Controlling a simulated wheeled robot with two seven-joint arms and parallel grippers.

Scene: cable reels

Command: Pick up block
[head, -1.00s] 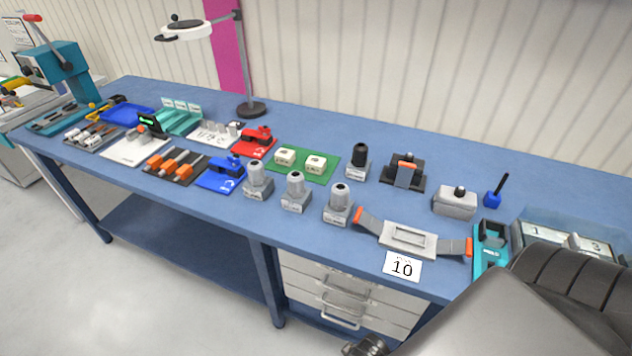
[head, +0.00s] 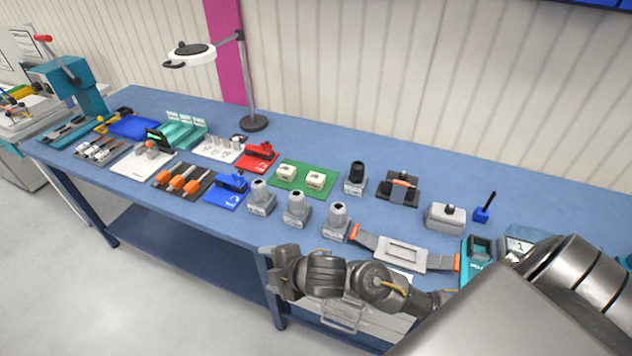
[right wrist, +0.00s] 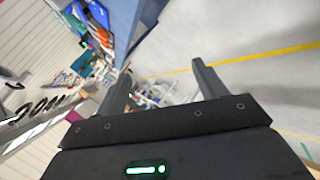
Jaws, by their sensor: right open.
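Several block-like parts stand on the blue bench in the head view, and I cannot tell which one is the block. Grey blocks with rounded tops stand along the front edge: a left one (head: 262,203), a middle one (head: 296,214) and a right one (head: 336,228). Two cream blocks (head: 287,173) sit on a green plate (head: 303,190). My right gripper (head: 270,272) is at the bench's front edge, below the grey blocks and apart from them. In the right wrist view, its fingers (right wrist: 160,82) are spread with nothing between them. My left gripper is out of view.
A grey bracket with orange-ended straps (head: 402,253) lies right of the grey blocks, near my right arm. A grey box with a knob (head: 445,216) and a teal holder (head: 478,252) are farther right. A lamp (head: 252,122) stands at the back.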

